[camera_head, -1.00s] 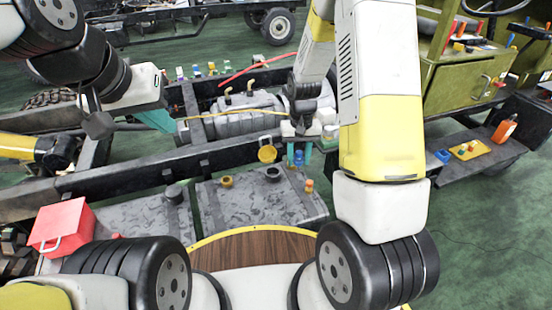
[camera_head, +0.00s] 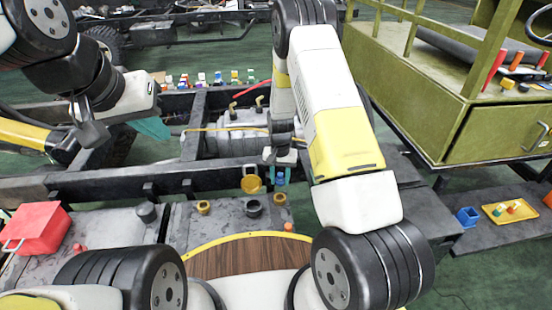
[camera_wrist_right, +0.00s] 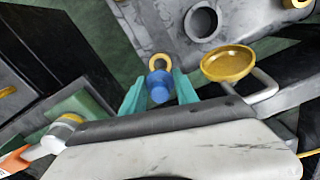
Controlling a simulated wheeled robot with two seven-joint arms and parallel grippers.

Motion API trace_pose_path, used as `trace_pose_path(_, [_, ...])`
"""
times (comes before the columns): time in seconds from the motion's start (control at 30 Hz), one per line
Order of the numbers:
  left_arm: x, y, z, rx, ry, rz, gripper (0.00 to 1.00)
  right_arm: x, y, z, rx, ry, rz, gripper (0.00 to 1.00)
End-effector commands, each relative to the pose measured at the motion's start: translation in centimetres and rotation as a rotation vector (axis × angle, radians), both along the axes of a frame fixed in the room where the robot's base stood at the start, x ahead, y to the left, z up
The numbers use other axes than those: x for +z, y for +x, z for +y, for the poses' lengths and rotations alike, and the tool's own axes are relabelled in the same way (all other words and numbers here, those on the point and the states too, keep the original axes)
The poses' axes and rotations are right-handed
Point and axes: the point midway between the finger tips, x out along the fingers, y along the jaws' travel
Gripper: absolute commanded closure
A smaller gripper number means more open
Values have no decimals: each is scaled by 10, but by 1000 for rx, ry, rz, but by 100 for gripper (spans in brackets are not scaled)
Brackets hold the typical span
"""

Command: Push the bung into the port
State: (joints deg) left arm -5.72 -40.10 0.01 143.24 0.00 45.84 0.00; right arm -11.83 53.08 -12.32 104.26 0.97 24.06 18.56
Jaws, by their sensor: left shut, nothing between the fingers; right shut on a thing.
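My right gripper (camera_head: 280,178) is shut on the blue bung (camera_wrist_right: 159,86), held between its teal fingers above the chassis rail's near edge. In the right wrist view a small yellow ring (camera_wrist_right: 159,61) lies just beyond the bung, partly hidden by it; I cannot tell whether they touch. A dark open round port (camera_wrist_right: 201,22) on the grey tank is beside that ring; it also shows in the head view (camera_head: 254,207). A yellow-rimmed port (camera_head: 202,207) is further left on the tank. My left gripper (camera_head: 152,128) is shut and empty above the frame at left.
A gold round dish (camera_head: 250,184) on a bent arm stands close beside my right gripper. A red box (camera_head: 36,228) sits at left. A blue cup (camera_head: 467,217) and a yellow tray (camera_head: 509,211) lie on the step at right. Dark chassis rails cross the middle.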

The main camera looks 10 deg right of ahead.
Motion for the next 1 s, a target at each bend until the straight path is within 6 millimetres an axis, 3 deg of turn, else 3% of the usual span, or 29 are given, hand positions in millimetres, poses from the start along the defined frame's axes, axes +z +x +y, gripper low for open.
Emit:
trace_pose_path(0.47, [0, 0, 0, 0, 0, 0, 100, -4, 0, 0, -7, -1, 0, 100])
trace_pose_path(1.0, [0, 0, 0, 0, 0, 0, 100, -48, 0, 0, -7, -1, 1, 100])
